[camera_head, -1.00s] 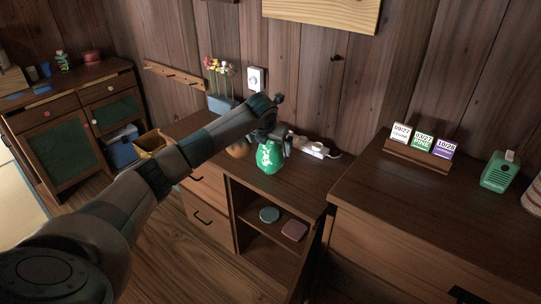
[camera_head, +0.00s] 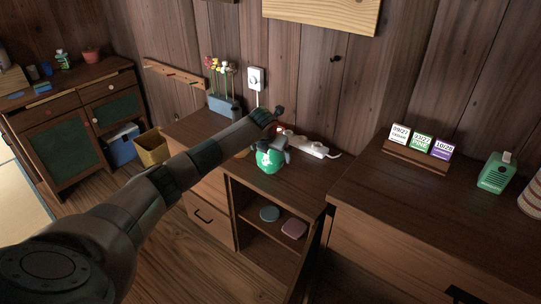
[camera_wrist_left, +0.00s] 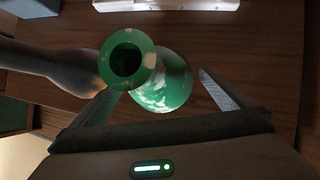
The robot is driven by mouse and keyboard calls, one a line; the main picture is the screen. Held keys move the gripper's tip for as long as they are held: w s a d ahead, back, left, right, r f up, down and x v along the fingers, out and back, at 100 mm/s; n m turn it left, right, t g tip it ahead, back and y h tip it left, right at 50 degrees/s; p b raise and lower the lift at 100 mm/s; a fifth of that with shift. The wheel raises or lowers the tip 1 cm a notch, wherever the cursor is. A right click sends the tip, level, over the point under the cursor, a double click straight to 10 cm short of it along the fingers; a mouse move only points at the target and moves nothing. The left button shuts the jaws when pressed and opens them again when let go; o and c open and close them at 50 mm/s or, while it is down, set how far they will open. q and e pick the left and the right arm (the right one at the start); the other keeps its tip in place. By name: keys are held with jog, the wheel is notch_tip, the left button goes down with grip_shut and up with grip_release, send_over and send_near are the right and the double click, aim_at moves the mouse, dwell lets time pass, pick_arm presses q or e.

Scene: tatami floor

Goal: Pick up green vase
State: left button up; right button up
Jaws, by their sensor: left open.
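The green vase (camera_head: 269,160) with white markings stands upright on the low cabinet's top, partly hidden by my left gripper (camera_head: 279,146). In the left wrist view, the vase (camera_wrist_left: 165,85) shows its round dark mouth and its rounded body. My left gripper (camera_wrist_left: 165,95) is open there, with one finger on each side of the vase's body. I cannot tell whether either finger touches it. My right gripper is not in view.
A white power strip (camera_head: 311,148) lies behind the vase. A planter of flowers (camera_head: 223,105) stands at the back left. A brown object (camera_wrist_left: 50,65) lies beside the vase in the wrist view. A taller cabinet (camera_head: 400,205) borders the right side.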

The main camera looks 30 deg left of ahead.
pick_arm(q)
jog(key=c, duration=1.4)
jog(key=shift+c, duration=0.2)
jog(key=shift+r, duration=0.15)
jog(key=shift+w+r, duration=0.1)
jog(key=shift+r, duration=0.35)
jog(key=w+d+r+b, duration=0.2)
jog(key=d+r+b, duration=0.2)
jog(key=d+r, duration=0.6)
jog(key=shift+d, duration=0.7)
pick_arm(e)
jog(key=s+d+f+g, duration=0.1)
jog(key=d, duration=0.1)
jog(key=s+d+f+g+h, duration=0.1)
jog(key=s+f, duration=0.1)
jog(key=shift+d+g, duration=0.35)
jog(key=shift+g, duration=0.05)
